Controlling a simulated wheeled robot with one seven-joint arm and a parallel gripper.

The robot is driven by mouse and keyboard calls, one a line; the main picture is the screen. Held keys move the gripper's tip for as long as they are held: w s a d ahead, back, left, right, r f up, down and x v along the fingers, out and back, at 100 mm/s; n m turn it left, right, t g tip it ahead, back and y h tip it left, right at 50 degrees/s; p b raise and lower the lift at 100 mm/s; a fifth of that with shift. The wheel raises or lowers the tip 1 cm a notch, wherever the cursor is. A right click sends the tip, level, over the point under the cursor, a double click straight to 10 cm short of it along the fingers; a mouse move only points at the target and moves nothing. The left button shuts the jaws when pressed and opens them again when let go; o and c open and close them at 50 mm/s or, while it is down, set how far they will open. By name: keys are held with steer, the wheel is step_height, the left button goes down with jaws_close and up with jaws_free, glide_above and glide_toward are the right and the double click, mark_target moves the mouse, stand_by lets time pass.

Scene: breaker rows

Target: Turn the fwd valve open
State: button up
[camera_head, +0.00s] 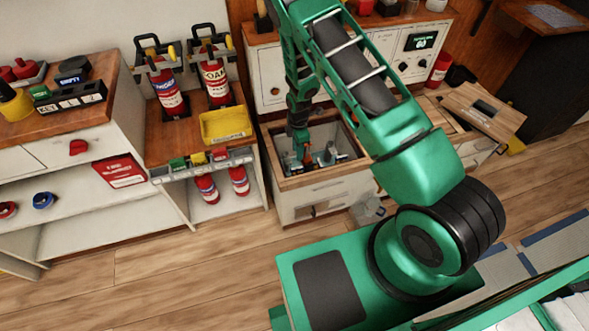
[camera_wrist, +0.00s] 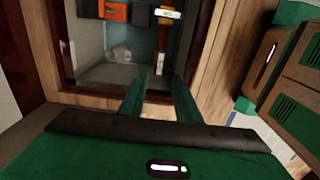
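My gripper (camera_wrist: 160,80) shows as two green fingers with a gap between them and nothing visible in the gap. In the head view my gripper (camera_head: 300,140) points down at an open-topped wooden-rimmed box (camera_head: 283,184). In the wrist view, inside this box, are an orange block-like part (camera_wrist: 114,10), a white label (camera_wrist: 167,13) and an upright orange-brown bar (camera_wrist: 160,38) with a small pale tag at its lower end. These parts lie beyond the fingertips, with no contact visible. The label is too small to read, so I cannot tell which part is the fwd valve.
A yellow tray (camera_head: 226,125) and two red extinguishers stand on the counter to the left. A wooden lid-like board (camera_head: 484,110) lies to the right of the box. The box's wooden rim (camera_wrist: 100,97) is close to my fingers. Wooden floor (camera_head: 150,268) is clear in front.

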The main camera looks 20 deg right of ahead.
mark_target(296, 168)
step_height(296, 168, down, 11)
steer(key=shift+a+r, duration=0.1)
steer(key=shift+r, duration=0.05)
stand_by(0.4)
steer(key=shift+c, duration=0.6)
jaws_close()
steer(key=shift+a, duration=0.1)
